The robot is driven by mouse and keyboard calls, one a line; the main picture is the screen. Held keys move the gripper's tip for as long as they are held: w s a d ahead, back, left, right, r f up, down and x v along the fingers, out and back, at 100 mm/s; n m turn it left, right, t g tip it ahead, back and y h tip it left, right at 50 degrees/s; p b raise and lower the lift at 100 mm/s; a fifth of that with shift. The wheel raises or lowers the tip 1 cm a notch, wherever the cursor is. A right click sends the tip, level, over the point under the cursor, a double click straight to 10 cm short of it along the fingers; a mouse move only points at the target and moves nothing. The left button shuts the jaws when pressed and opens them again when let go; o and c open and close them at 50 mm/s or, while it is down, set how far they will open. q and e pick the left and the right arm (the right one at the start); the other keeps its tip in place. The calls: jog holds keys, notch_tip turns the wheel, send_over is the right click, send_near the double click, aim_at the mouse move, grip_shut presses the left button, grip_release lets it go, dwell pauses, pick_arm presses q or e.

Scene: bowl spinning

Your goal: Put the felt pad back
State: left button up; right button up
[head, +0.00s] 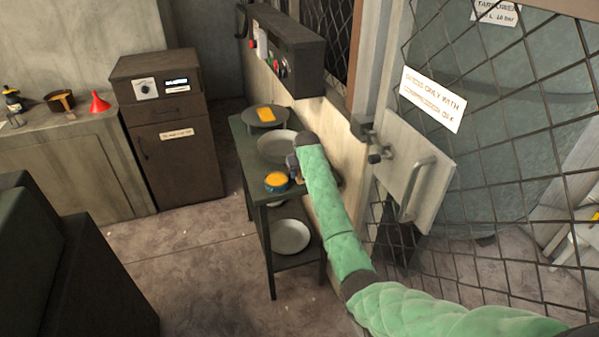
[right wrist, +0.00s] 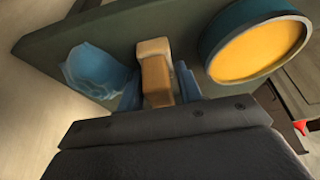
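My right gripper (right wrist: 157,84) is over the front of a dark side table; in the head view it shows small at the end of the green-sleeved arm (head: 293,163). In the right wrist view its two blue-grey fingers lie close on either side of a tan block (right wrist: 155,75), which looks like the felt pad, and appear shut on it. The block is over the tabletop (right wrist: 120,38); whether it touches the top is hard to tell. A round tin with an orange top (right wrist: 258,50) stands beside it, also in the head view (head: 277,181). My left gripper is out of view.
A grey bowl (head: 276,148) and a dark disc (head: 257,122) bearing a yellow-orange piece (head: 265,114) are farther back on the table. Another bowl (head: 291,236) sits on the lower shelf. A crumpled blue thing (right wrist: 92,68) is near the fingers. A wall and mesh fence stand right.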

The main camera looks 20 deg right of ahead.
jog(key=shift+o, duration=1.3)
jog(key=shift+r, duration=0.15)
